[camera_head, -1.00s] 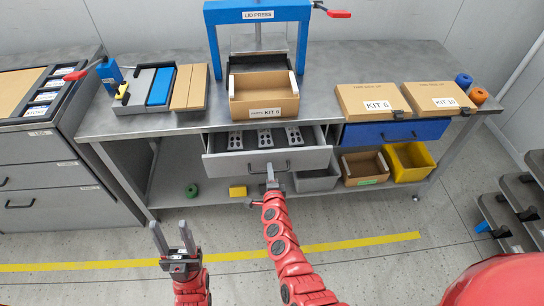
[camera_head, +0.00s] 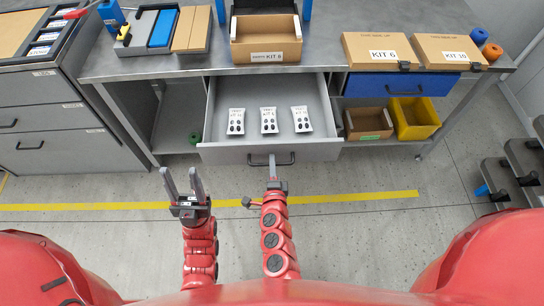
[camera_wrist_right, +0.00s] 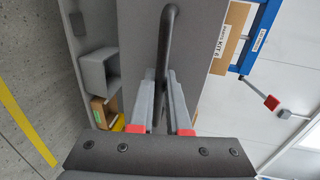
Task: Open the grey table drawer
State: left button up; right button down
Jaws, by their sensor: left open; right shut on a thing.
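The grey table drawer (camera_head: 225,154) under the workbench is pulled well out, with its inside showing. Three white labelled pieces with dark holes (camera_head: 268,121) lie in a row on its floor. My right gripper (camera_head: 272,160) is shut on the drawer's dark bar handle (camera_head: 288,160) at the middle of the front. In the right wrist view the handle (camera_wrist_right: 168,40) runs between the two fingers of my right gripper (camera_wrist_right: 167,95). My left gripper (camera_head: 182,180) is open and empty, in front of and left of the drawer, apart from it.
The workbench (camera_head: 330,50) carries an open cardboard box (camera_head: 265,52) and two closed kit boxes (camera_head: 380,50). A blue drawer (camera_head: 400,84) is shut at the right, above a yellow bin (camera_head: 415,118). A grey cabinet (camera_head: 50,150) stands left. The floor in front is clear.

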jog(key=shift+s, duration=0.1)
jog(key=c, duration=0.9)
grip_release()
